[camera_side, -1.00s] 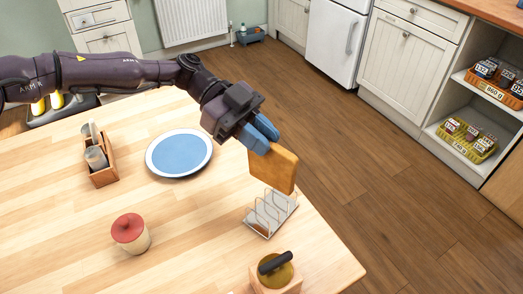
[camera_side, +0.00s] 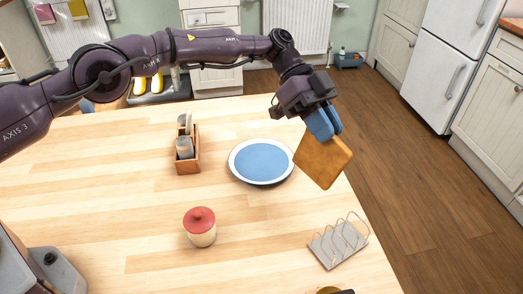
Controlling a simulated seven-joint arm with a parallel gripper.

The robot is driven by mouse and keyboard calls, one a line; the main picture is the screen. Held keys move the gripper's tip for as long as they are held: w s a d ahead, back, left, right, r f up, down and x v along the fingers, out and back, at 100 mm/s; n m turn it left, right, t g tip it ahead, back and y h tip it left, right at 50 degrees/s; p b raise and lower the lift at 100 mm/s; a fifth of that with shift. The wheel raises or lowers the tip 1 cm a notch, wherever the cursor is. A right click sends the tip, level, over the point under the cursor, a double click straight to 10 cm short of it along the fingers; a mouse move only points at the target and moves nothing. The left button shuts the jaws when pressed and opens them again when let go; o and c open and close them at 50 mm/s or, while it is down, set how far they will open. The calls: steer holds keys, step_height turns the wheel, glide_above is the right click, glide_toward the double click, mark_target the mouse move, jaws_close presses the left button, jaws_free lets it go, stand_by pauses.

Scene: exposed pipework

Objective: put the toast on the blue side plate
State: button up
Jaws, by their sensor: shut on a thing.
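The toast (camera_side: 323,161) is a golden-brown slice, tilted and held in the air just right of the plate. My gripper (camera_side: 324,124) has blue fingers and is shut on the toast's upper edge. The blue side plate (camera_side: 261,161) has a white rim and lies on the wooden table, left of the toast. In this view the toast's left corner comes close to the plate's right rim. The plate looks empty.
The wire toast rack (camera_side: 338,244) stands empty near the table's right edge. A pot with a red lid (camera_side: 200,226) stands front left of the plate. A wooden caddy with shakers (camera_side: 186,152) is left of the plate. The table (camera_side: 100,210) is otherwise largely clear.

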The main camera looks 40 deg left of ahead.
steer(key=w+a+n+t, duration=0.3)
steer(key=w+a+n, duration=0.15)
steer(key=a, duration=0.25)
steer(key=n+t+y, duration=0.4)
steer(key=n+t, duration=0.4)
steer(key=n, duration=1.6)
glide_above(249, 142)
step_height(249, 142, down, 5)
step_height(249, 142, down, 9)
steer(key=shift+w+f, duration=0.1)
steer(key=shift+w, duration=0.05)
steer(key=o, duration=0.5)
